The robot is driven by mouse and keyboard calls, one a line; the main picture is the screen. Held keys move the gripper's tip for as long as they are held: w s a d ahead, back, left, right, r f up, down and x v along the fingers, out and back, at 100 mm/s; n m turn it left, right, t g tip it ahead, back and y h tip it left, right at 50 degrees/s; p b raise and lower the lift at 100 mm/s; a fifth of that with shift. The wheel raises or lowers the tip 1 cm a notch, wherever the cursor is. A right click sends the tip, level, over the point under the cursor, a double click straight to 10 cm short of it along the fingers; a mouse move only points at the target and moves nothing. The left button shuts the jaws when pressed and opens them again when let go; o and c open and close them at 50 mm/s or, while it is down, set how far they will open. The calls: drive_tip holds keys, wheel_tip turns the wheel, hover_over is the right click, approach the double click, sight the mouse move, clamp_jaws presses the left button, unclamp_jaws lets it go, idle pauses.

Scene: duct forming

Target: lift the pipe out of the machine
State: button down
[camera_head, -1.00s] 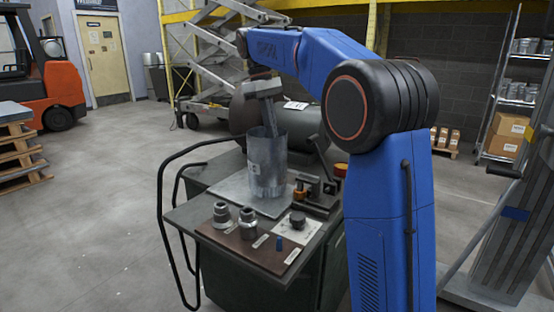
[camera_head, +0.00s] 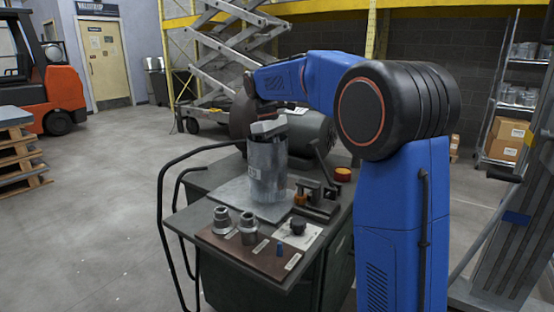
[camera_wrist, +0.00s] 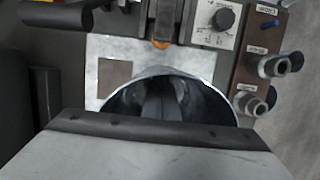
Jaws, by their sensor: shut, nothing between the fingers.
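The pipe (camera_head: 267,178) is a grey sheet-metal cylinder. It stands upright on the light metal plate (camera_head: 229,196) on top of the machine (camera_head: 192,217). My gripper (camera_head: 268,128) is over the pipe's open top, with its fingers down inside and hidden by the wall in the head view. In the wrist view, the pipe's round rim (camera_wrist: 211,86) surrounds my gripper (camera_wrist: 166,100). Its fingers look close together inside the dark opening, gripping nothing. Contact with the inner wall cannot be made out.
A small clamp block (camera_head: 316,195) and an orange-topped knob (camera_head: 343,175) are right of the pipe. Several fittings and a dial (camera_head: 298,225) sit on the front panel. A black rail (camera_head: 163,225) curves along the machine's left side. Open floor (camera_head: 90,220) lies at left.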

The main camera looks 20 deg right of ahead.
drive_tip(key=shift+s+d, duration=0.1)
drive_tip(key=shift+s+d, duration=0.45)
drive_tip(key=shift+s, duration=0.2)
drive_tip(key=shift+r, duration=0.15)
